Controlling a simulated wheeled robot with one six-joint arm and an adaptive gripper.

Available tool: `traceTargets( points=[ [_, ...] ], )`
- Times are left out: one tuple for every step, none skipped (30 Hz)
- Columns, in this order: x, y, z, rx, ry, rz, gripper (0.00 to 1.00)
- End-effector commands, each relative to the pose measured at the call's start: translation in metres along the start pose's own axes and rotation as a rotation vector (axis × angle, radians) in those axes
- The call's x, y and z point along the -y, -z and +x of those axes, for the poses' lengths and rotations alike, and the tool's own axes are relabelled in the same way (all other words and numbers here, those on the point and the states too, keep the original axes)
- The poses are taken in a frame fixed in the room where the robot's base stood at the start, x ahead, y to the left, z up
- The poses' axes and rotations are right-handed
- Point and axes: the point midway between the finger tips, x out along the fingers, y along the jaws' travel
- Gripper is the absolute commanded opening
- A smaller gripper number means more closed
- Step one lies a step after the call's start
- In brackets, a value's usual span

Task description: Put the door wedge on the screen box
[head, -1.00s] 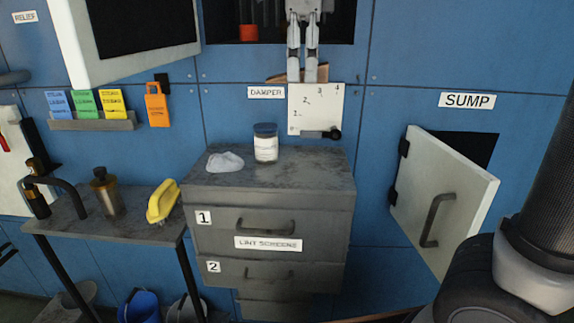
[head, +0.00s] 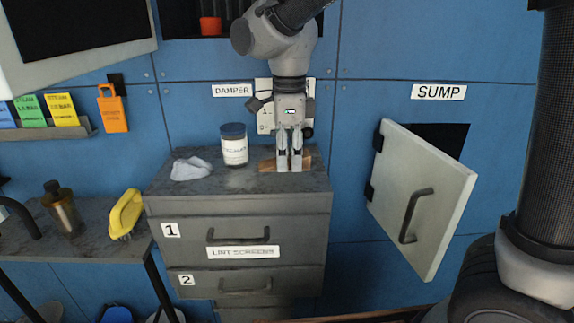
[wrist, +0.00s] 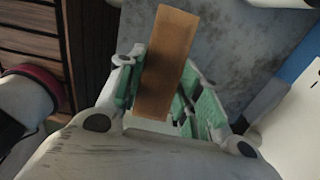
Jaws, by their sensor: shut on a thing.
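The door wedge is a brown wooden piece (head: 267,165), seen behind and on both sides of my fingers in the head view. It also shows as a long brown block in the wrist view (wrist: 170,50), between the green finger pads. My gripper (head: 289,168) points straight down and is shut on the wedge. The screen box is the grey cabinet labelled "LINT SCREENS" (head: 185,207). The wedge is at the right back part of its top, on it or just above it; I cannot tell if they touch.
A lidded jar (head: 234,146) and a pale crumpled cloth (head: 191,169) stand left of my gripper on the box top. The sump door (head: 425,195) hangs open at right. A side table with a yellow brush (head: 125,213) is at left. The front right of the top is clear.

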Motion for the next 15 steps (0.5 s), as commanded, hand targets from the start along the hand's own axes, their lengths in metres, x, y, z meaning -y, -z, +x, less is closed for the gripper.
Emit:
traceTargets(
  points=[
    [-0.001,0.001,0.009,-0.003,-0.003,0.000,0.12],
    [-0.001,0.001,0.014,-0.004,-0.004,0.000,0.12],
    [0.000,0.000,0.019,-0.003,-0.003,0.000,0.12],
    [0.000,0.000,0.022,-0.002,-0.002,0.000,0.12],
    [0.000,0.000,0.024,-0.002,-0.002,0.000,0.12],
    [0.000,0.000,0.026,-0.001,-0.001,0.000,0.12],
    [0.000,0.000,0.026,-0.001,-0.001,0.000,0.12],
    [0.000,0.000,0.026,0.000,0.000,0.000,0.12],
    [0.000,0.000,0.026,0.000,0.000,0.000,0.12],
    [0.000,0.000,0.026,0.000,0.000,0.000,0.12],
    [0.000,0.000,0.026,0.000,0.000,0.000,0.12],
    [0.000,0.000,0.026,0.000,0.000,0.000,0.12],
    [0.000,0.000,0.026,0.000,0.000,0.000,0.12],
    [0.000,0.000,0.026,-0.001,-0.001,0.000,0.12],
    [0.000,0.000,0.027,-0.001,-0.001,0.001,0.12]
  ],
)
